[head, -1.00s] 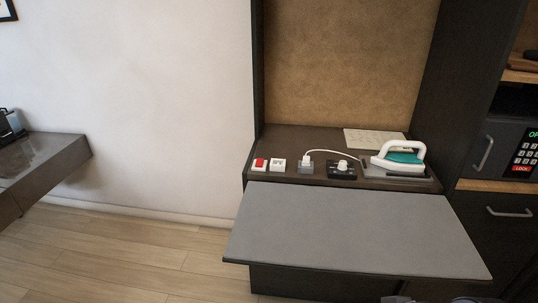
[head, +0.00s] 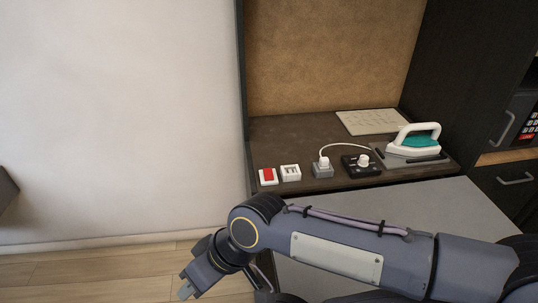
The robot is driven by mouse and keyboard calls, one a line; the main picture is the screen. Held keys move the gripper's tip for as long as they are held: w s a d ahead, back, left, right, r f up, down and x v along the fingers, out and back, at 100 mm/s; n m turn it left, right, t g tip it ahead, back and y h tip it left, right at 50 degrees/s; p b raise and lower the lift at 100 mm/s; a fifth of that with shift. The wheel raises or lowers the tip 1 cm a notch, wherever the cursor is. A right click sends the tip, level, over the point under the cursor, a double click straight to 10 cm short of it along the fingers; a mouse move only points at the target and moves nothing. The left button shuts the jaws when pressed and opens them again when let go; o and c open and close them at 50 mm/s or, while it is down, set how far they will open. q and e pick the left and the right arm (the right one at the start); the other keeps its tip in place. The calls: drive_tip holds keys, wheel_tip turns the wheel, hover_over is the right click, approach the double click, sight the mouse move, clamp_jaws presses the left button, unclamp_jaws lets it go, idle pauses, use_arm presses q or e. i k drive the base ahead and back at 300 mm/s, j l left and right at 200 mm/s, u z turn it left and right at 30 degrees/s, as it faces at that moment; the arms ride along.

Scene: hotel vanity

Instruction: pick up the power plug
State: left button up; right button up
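The white power plug (head: 323,163) stands upright on a small grey block (head: 323,172) on the dark shelf (head: 275,133). A thin white cord arches from the plug to the right toward the iron (head: 416,140). My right arm comes in from the right across the front of the picture. Its gripper (head: 188,289) points down at the lower left, over the floor and well apart from the plug. Its finger opening cannot be made out. I do not see my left gripper.
A red switch (head: 268,176), a white socket (head: 290,173) and a black box with a white knob (head: 361,166) flank the plug. A pale card (head: 372,122) lies behind. A grey board (head: 450,205) projects in front, partly hidden by my arm. A side wall bounds the shelf's left.

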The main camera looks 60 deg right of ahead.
sight(324, 160)
drive_tip(key=i+z, duration=0.3)
drive_tip(key=i, duration=0.25)
drive_tip(key=i+j+z, duration=0.2)
drive_tip(key=i+z, duration=0.15)
drive_tip(key=i, duration=0.15)
drive_tip(key=i+l+z, duration=0.1)
drive_tip(key=i+z, duration=0.15)
drive_tip(key=z, duration=0.25)
drive_tip(key=i+z, duration=0.3)
drive_tip(key=z, duration=0.15)
drive_tip(key=i+z, duration=0.3)
drive_tip(key=z, duration=0.2)
drive_tip(key=i+j+z, duration=0.2)
drive_tip(key=z, duration=0.3)
drive_tip(key=i+j+z, duration=0.1)
drive_tip(key=i+z, duration=0.3)
drive_tip(key=i+j+z, duration=0.1)
drive_tip(key=z, duration=0.3)
drive_tip(key=i+j, duration=0.05)
